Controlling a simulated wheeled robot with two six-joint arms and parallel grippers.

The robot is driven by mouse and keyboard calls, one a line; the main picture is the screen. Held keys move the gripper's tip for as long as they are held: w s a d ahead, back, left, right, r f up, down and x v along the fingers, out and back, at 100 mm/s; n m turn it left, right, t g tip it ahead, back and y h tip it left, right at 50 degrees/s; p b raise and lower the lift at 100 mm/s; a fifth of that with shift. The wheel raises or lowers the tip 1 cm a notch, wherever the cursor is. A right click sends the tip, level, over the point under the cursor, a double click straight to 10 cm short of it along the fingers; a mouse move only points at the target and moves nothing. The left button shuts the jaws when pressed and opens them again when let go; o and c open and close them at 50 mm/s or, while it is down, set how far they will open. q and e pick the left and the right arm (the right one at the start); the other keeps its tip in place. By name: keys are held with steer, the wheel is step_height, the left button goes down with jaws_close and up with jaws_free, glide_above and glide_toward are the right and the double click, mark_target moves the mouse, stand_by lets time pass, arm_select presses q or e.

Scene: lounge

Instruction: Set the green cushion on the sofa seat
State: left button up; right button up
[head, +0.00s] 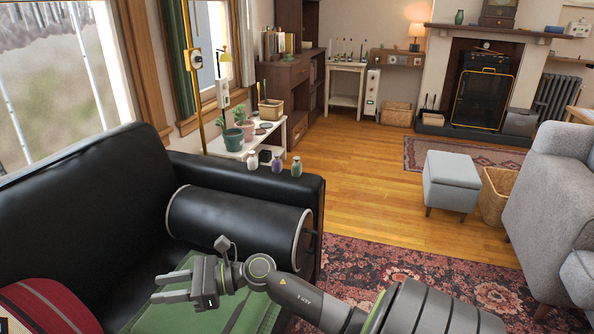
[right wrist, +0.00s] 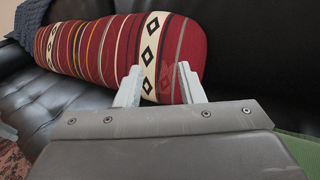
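The green cushion (head: 180,317) lies on the black sofa seat, at the bottom of the head view, partly hidden by my right gripper and arm. A corner of green (right wrist: 302,150) shows at the lower right of the right wrist view. My right gripper (head: 160,288) is over the cushion, its two fingers apart with nothing between them. Both fingers (right wrist: 160,85) also show apart in the right wrist view, pointing toward a red striped cushion. The black sofa (head: 80,190) fills the left of the head view.
The red striped cushion (head: 48,308) lies on the seat left of the green one; its bands show in the right wrist view (right wrist: 115,50). A black bolster (head: 235,222) lies against the sofa's right arm. Small bottles (head: 274,164) stand on that arm. A grey footstool (head: 450,182) stands beyond.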

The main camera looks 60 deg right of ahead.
steer(key=s+d+f+m+t+h, duration=0.2)
steer(key=d+m+t+h, duration=0.4)
steer(key=m, duration=0.7)
steer(key=s+d+f+m+t+h, duration=0.1)
steer(key=s+d+m+h, duration=0.25)
steer(key=m+h, duration=0.75)
steer(key=s+d+f+m+g, duration=0.2)
steer(key=s+f+m+g, duration=0.5)
steer(key=f+m, duration=0.5)
steer(key=s+a+f+m+g+y, duration=0.2)
steer(key=s+a+f+m+g, duration=0.2)
steer(key=s, duration=0.5)
steer(key=s+a+f+m+g+y, duration=0.3)
steer(key=s+a+m, duration=0.3)
steer(key=s, duration=0.3)
steer(key=shift+s+a+f+g, duration=0.3)
steer(key=shift+f+g, duration=0.1)
steer(key=shift+g, duration=0.5)
steer(key=shift+d, duration=0.1)
